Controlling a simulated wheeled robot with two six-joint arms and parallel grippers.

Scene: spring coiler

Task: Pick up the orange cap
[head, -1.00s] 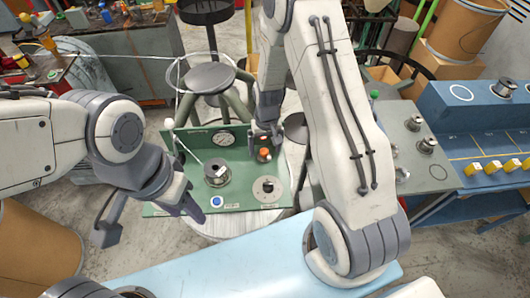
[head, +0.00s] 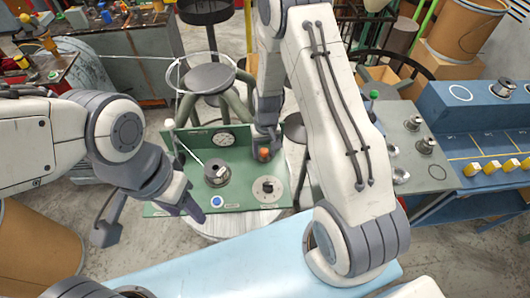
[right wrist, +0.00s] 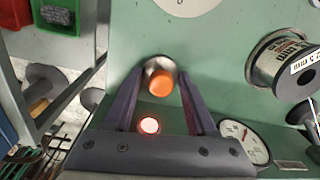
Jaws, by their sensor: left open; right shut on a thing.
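The orange cap (head: 264,154) is on the green panel station (head: 240,202), right of the dark spool. In the right wrist view the orange cap (right wrist: 161,83) sits between the fingertips, with a round silver part around or under it. My right gripper (right wrist: 160,80) is shut on it, one finger on each side. In the head view my right gripper (head: 265,145) comes down over the cap from behind. Whether the cap is clear of its seat cannot be told. My left gripper (head: 183,208) is open and empty, over the front left edge of the station.
A lit red button (right wrist: 149,125) is between my right fingers, nearer the palm. A blue bench (head: 465,135) stands right.

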